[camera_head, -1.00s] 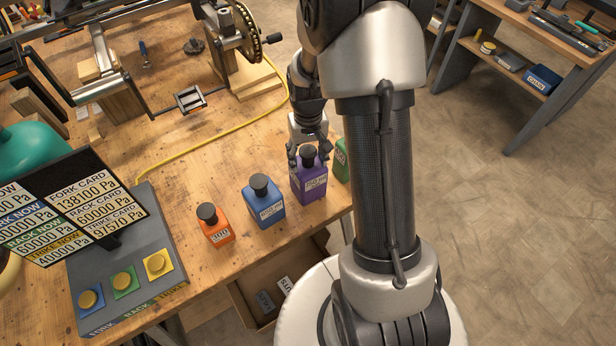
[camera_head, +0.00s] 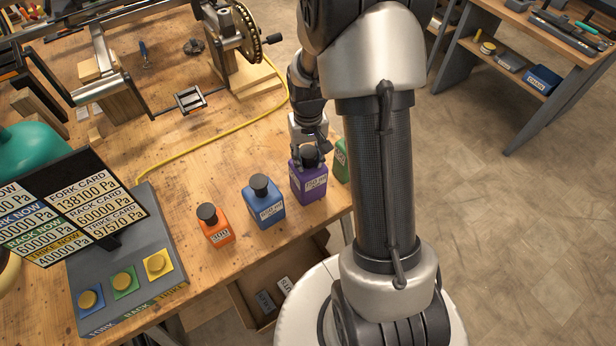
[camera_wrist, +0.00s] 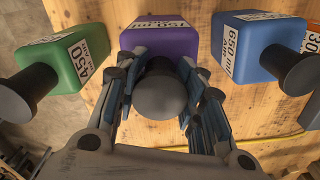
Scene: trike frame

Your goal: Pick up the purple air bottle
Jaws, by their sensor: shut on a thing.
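The purple air bottle (camera_head: 308,184) stands upright on the wooden bench near its front edge. It has a dark cap and a white label. My gripper (camera_head: 311,156) is above it with its fingers closed around the cap. In the wrist view my gripper (camera_wrist: 160,95) has a finger on each side of the dark cap, and the purple bottle (camera_wrist: 158,38) shows behind it with part of its label visible. I cannot see a gap between the bottle and the bench.
A blue bottle (camera_head: 264,203) and an orange bottle (camera_head: 214,226) stand to the left. A green bottle (camera_head: 341,160) is close on the right, partly hidden by my arm. A button panel (camera_head: 122,262) is at left. A yellow hose (camera_head: 200,146) lies behind the bottles.

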